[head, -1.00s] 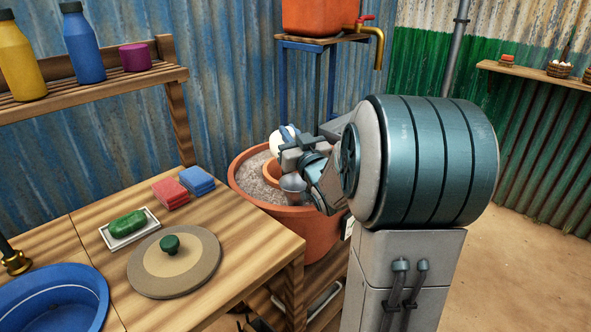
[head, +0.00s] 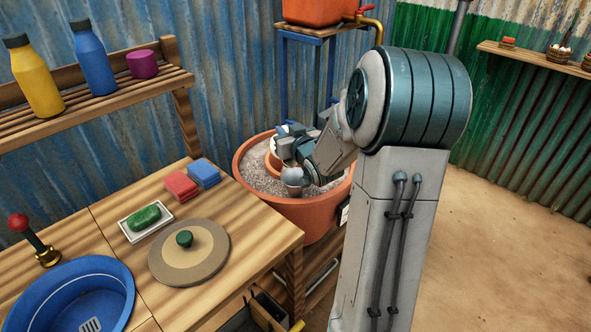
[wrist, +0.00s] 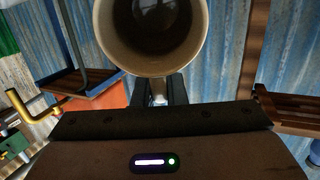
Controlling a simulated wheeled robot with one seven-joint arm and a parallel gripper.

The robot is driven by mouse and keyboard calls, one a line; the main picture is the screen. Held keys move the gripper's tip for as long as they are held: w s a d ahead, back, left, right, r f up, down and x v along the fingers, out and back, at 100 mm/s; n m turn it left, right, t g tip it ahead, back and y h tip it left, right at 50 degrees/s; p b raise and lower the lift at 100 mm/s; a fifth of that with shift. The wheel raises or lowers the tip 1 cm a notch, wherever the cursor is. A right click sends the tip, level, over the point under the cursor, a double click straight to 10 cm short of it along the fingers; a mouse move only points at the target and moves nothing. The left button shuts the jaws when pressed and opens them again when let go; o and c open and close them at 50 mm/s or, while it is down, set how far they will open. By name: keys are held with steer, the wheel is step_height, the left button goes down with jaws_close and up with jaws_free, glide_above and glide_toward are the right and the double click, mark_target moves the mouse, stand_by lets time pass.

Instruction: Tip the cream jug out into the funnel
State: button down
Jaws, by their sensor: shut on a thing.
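My gripper (head: 284,146) is shut on the cream jug (wrist: 150,68) above the big pot. In the wrist view the jug's round mouth faces the camera, and its inside is dark. The wrist picture is upside down, and the jug looks tipped well over. In the head view only a little of the pale jug (head: 274,143) shows beside the gripper. An orange-brown, round-rimmed piece, which looks like the funnel (head: 271,164), stands in the gravel of the pot just below. My gripper and arm hide part of it. I cannot see any stream.
The terracotta pot (head: 245,178) of gravel stands past the wooden counter (head: 250,247). The counter holds a round lidded board (head: 208,268), a soap dish (head: 131,232), sponges (head: 181,185) and a blue basin (head: 118,275). An orange tank (head: 315,12) with a brass tap is behind.

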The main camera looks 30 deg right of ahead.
steer(key=shift+w+f+g+p, duration=0.15)
steer(key=shift+w+g+p, duration=0.45)
steer(key=shift+w+p, duration=0.35)
steer(key=shift+w+f+g+p, duration=0.15)
steer(key=shift+w+g+p, duration=0.55)
steer(key=shift+p, duration=0.4)
steer(key=w+f+g+p, duration=0.2)
steer(key=g+p, duration=0.1)
steer(key=p, duration=0.3)
steer(key=g+p, duration=0.1)
steer(key=p, duration=0.1)
steer(key=shift+w+p, duration=0.15)
steer(key=shift+p, duration=0.15)
steer(key=shift+w+g+p, duration=0.15)
steer(key=shift+g+p, duration=0.15)
steer(key=shift+p, duration=0.55)
steer(key=shift+w+p, duration=0.1)
steer(key=shift+p, duration=0.35)
steer(key=w+f+g+p, duration=0.5)
steer(key=w+g+p, duration=0.1)
steer(key=g, duration=0.3)
steer(key=shift+w+p, duration=0.3)
steer(key=shift+w, duration=0.25)
